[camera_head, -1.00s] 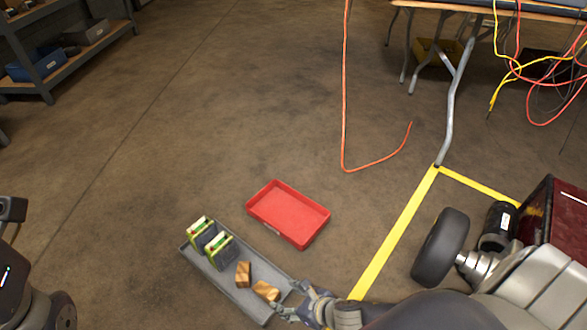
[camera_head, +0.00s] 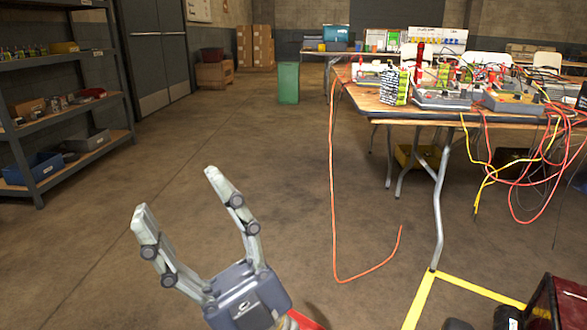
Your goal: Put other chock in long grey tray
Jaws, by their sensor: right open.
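My right gripper (camera_head: 177,202) is raised in the lower middle of the view, with its two fingers spread and nothing between them. It is above the floor and apart from the shelf and the table. The long grey tray and the wooden chocks are out of view now. My left gripper is not in view.
A cluttered table (camera_head: 400,108) stands at the right, with an orange cable (camera_head: 333,200) hanging to the floor. Shelving (camera_head: 60,120) stands at the left. The middle floor is clear.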

